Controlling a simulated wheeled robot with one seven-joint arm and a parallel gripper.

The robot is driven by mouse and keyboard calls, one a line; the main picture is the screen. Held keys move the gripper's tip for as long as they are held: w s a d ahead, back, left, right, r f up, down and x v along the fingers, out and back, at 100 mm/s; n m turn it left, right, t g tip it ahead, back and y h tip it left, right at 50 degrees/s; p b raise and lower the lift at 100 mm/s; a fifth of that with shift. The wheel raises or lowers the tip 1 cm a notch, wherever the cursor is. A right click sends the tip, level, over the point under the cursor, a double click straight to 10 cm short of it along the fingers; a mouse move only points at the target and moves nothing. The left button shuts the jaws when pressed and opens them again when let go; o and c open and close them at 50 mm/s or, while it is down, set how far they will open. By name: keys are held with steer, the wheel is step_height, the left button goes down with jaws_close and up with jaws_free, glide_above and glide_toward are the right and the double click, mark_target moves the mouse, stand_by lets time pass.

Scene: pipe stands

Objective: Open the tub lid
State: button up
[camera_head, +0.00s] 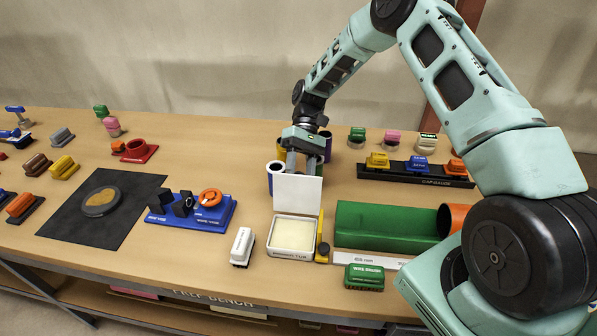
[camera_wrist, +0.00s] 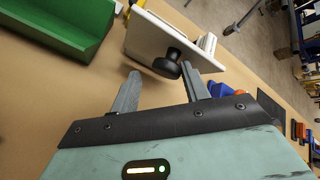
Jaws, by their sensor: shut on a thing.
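The tub (camera_head: 277,250) is a low square white box on the bench with a label on its front. Its top is uncovered and shows a pale cream inside. The white square lid (camera_head: 297,196) stands nearly upright at the tub's back edge; I cannot tell whether it is hinged there. In the wrist view, the lid (camera_wrist: 148,36) is tilted and its black knob (camera_wrist: 170,62) lies at my fingertips. My gripper (camera_wrist: 160,72) is shut on this knob. In the head view, my gripper (camera_head: 303,162) is behind the lid, which partly hides the fingers.
A green trough (camera_head: 380,226) lies close right of the tub, with a yellow item (camera_head: 322,247) between them. A white brush-like block (camera_head: 242,246) is at left. Blue cylinders (camera_head: 270,178) stand behind the lid. Bare bench lies in front of the tub.

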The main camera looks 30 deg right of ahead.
steer(key=shift+s+f, duration=0.2)
steer(key=shift+s, duration=0.1)
steer(key=b+v, duration=0.5)
steer(key=v, duration=1.3)
steer(key=shift+a, duration=0.2)
steer(key=shift+w, duration=0.1)
